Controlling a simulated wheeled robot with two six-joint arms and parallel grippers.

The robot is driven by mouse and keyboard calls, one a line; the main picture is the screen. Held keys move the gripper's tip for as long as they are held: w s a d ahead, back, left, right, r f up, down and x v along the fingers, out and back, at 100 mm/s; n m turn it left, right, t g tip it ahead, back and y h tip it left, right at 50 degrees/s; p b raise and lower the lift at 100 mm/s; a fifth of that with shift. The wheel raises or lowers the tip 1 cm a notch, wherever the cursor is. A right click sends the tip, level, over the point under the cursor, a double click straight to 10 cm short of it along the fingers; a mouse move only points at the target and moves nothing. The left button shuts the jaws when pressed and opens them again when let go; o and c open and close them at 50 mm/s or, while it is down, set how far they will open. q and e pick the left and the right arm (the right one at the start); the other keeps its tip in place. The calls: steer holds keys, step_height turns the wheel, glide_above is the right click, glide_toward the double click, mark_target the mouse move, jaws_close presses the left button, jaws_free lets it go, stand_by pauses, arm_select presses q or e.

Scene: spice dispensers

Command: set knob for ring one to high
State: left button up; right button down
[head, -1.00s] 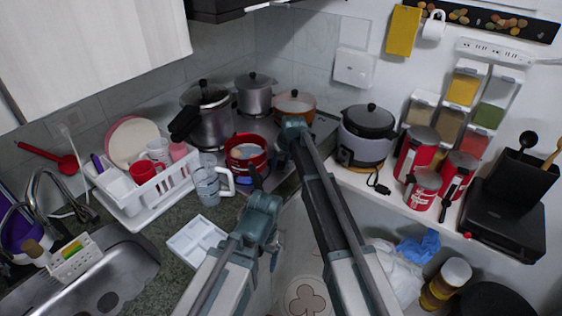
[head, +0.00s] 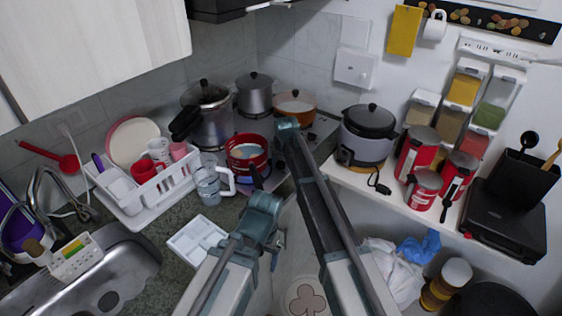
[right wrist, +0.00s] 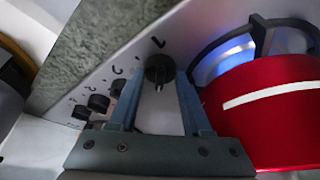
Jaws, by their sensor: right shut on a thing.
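A black knob (right wrist: 159,68) sits at the end of the pale stove panel, beside the marking that looks like "1". My right gripper (right wrist: 160,84) is shut on it, one blue finger on each side. The knob's ridge points down in the right wrist view. The red pot (right wrist: 270,110) stands just right of this knob, with a blue glow (right wrist: 222,60) at its burner. In the head view the red pot (head: 246,158) stands at the stove's front left. My right arm hides the knob and fingertips there.
Several other knobs (right wrist: 98,103) line the panel to the lower left in the right wrist view. An orange pot (head: 297,106) and a steel pot (head: 254,92) stand behind. A glass mug (head: 211,186) and dish rack (head: 140,196) are left; a rice cooker (head: 368,134) is right.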

steer(key=shift+c, duration=1.8)
jaws_free()
steer(key=p+v, duration=1.2)
steer(key=v, duration=0.2)
steer(key=shift+p, duration=0.4)
steer(key=shift+w+f, duration=0.1)
steer(key=shift+w, duration=0.1)
